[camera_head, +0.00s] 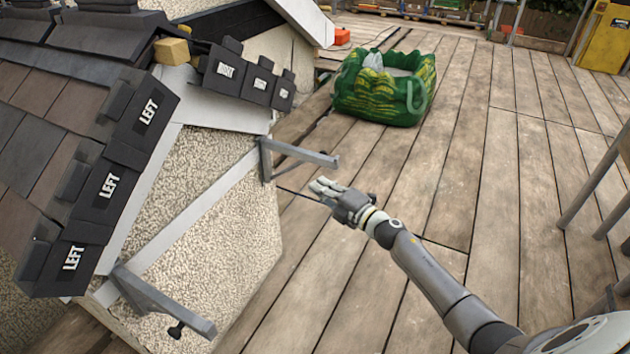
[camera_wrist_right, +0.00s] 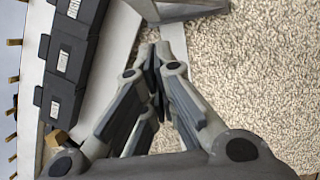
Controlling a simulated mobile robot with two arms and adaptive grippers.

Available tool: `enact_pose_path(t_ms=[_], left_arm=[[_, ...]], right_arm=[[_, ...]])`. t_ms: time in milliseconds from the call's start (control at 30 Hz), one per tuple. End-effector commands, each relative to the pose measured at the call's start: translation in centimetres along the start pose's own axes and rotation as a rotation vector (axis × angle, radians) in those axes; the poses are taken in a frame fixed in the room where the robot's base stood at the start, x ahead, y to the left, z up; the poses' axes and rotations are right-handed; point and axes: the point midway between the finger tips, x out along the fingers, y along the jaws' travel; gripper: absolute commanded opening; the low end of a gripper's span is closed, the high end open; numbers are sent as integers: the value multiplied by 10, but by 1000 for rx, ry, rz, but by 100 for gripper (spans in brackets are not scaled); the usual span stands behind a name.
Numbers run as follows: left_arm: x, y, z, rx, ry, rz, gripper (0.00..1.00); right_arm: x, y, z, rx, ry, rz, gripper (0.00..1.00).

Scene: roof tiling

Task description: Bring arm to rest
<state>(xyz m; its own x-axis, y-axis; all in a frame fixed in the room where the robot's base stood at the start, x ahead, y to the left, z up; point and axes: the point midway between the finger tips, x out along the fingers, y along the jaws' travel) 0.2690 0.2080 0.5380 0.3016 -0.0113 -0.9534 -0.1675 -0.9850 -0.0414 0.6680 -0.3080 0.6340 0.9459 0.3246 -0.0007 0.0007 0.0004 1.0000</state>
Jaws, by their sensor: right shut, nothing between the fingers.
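My right gripper (camera_head: 328,190) is at the end of my right arm, which reaches in from the lower right of the head view. It hangs over the wooden deck, to the right of the pebbled gable wall and just below a grey metal bracket. In the right wrist view, its fingers (camera_wrist_right: 152,62) are closed together with nothing between them. The pebbled wall and dark tiles show behind them. My left gripper is not in the head view.
A tiled roof (camera_head: 60,110) with dark edge tiles marked LEFT and RIGHT stands at the left. Grey brackets (camera_head: 310,154) stick out from its wall (camera_head: 235,235). A green bag (camera_head: 385,88) sits on the deck (camera_head: 480,170). Rails stand at the right edge. The middle deck is clear.

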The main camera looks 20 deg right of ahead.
Motion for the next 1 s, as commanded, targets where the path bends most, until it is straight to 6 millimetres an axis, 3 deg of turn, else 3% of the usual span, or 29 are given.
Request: enact_pose_path(t_ms=[200, 400, 800, 1000], left_arm=[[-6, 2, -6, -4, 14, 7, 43], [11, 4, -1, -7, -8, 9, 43], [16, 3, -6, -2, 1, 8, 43], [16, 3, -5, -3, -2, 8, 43]], right_arm=[[-37, -1, 3, 0, 0, -3, 0], [-62, -1, 5, 1, 1, -1, 0], [-71, -1, 4, 18, -14, 2, 0], [-82, -7, -3, 204, -181, -2, 0]])
